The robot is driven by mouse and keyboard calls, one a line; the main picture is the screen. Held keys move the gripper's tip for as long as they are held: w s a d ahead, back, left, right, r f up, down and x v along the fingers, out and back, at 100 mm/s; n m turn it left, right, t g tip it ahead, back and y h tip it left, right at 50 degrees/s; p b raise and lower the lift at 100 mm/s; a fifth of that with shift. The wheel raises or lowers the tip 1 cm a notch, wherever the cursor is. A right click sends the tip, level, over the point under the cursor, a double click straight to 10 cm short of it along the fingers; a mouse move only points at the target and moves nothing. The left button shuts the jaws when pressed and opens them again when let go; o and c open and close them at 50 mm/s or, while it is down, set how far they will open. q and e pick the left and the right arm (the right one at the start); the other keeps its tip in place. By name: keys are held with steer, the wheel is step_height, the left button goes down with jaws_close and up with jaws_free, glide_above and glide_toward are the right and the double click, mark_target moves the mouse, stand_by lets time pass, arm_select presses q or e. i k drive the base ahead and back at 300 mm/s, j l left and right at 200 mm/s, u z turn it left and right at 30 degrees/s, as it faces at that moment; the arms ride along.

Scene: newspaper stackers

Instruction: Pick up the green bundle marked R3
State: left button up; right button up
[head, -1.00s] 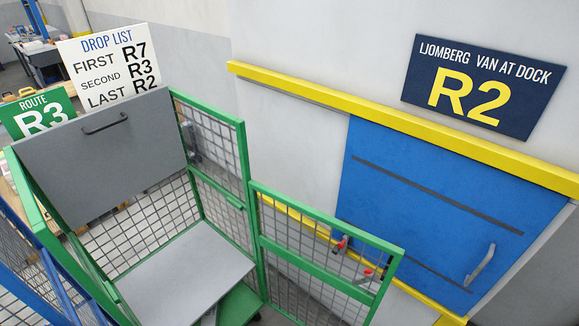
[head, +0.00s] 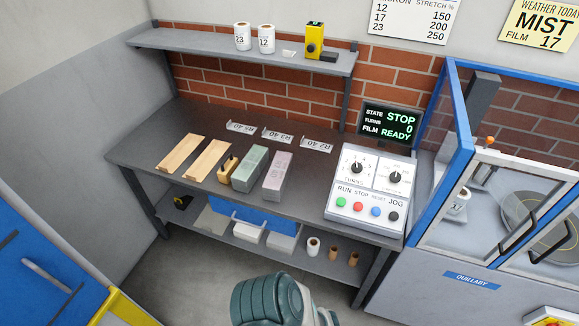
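A pale green block-shaped bundle (head: 243,168) lies on the dark workbench top (head: 140,150), left of the control box. No R3 marking on it is readable from here. A pale pink bundle (head: 278,176) lies just to its right, with a narrow gap. A small brass-coloured tool (head: 228,172) stands close to its left. Several white slips (head: 278,136) with upside-down lettering lie behind the bundles. A teal-grey part of my own arm shows at the bottom edge, well in front of the bench. Neither gripper's fingers are in view.
Two wooden boards (head: 208,160) lie at the bench's left. A control box (head: 368,188) and a screen (head: 390,122) stand at its right. A shelf (head: 190,40) overhangs the back. A blue-framed machine (head: 462,130) stands right of the bench. Floor in front looks clear.

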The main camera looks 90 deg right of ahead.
mark_target(244, 176)
steer(key=z, duration=2.75)
